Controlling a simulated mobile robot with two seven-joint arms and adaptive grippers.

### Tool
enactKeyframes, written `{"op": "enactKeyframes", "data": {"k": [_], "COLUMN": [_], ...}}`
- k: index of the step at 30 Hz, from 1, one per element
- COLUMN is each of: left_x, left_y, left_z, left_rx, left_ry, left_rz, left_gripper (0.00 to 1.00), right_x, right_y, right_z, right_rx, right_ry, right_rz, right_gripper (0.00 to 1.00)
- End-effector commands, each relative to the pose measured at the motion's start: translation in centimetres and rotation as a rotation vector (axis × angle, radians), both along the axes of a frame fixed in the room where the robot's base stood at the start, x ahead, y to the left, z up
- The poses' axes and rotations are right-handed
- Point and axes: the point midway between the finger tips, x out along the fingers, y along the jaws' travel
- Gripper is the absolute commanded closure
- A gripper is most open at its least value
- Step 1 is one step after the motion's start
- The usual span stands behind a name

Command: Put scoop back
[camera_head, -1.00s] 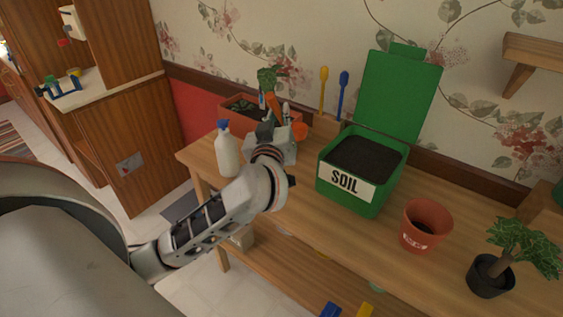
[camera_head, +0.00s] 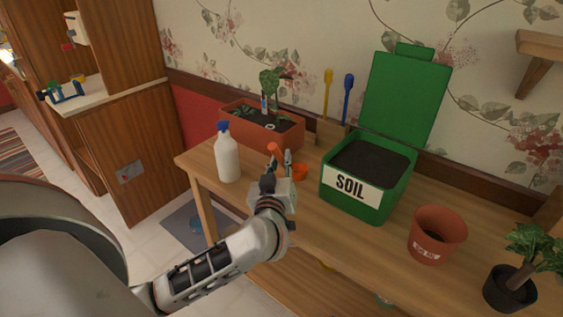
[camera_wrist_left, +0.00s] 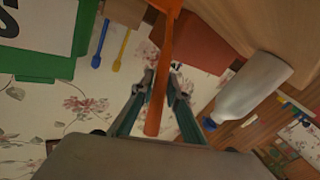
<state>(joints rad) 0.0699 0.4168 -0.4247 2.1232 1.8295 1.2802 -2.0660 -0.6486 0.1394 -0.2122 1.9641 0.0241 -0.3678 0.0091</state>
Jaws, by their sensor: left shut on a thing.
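My left gripper (camera_head: 280,160) is shut on an orange scoop (camera_head: 300,172) and holds it over the left part of the wooden table. In the left wrist view the scoop's orange handle (camera_wrist_left: 157,100) runs between the two fingers (camera_wrist_left: 162,85). In the head view the fingers partly hide the scoop. A yellow tool (camera_head: 327,92) and a blue tool (camera_head: 347,95) stand upright at the wall, behind and to the right of the gripper. Their wooden holder (camera_head: 328,131) is partly hidden by the soil bin. My right gripper is not in view.
The open green soil bin (camera_head: 345,208) stands right of the gripper. A white spray bottle (camera_head: 228,160) is to its left and a planter (camera_head: 240,122) behind it. A terracotta pot (camera_head: 437,238) and a potted plant (camera_head: 508,290) stand at the right.

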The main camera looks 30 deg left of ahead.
Motion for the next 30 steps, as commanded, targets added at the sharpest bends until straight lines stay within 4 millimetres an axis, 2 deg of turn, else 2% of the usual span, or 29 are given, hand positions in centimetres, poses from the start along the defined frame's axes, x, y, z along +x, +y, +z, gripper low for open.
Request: {"op": "enactKeyframes", "data": {"k": [8, 9, 11, 23, 26, 30], "left_x": [0.0, 0.0, 0.0, 0.0, -0.9, -3.2], "left_y": [0.0, 0.0, 0.0, 0.0, -0.5, -1.5], "left_z": [0.0, -0.1, -0.1, 0.1, 0.1, 0.1], "left_rx": [0.001, 0.001, 0.000, -0.001, -0.001, -0.002], "left_ry": [0.000, 0.001, 0.000, -0.002, 0.002, 0.002], "left_rz": [0.000, 0.001, 0.000, 0.000, -0.002, -0.001], "left_gripper": [1.00, 0.82, 0.68, 0.68, 0.68, 0.68], "right_x": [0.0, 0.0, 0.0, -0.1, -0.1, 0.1], "right_y": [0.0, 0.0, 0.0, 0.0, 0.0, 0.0], "right_z": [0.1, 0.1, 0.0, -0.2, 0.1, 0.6], "right_rx": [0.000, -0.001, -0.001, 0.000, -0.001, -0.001], "right_ry": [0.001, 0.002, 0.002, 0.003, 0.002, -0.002], "right_rz": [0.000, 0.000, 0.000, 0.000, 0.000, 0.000], "right_gripper": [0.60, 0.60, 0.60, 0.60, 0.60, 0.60]}}
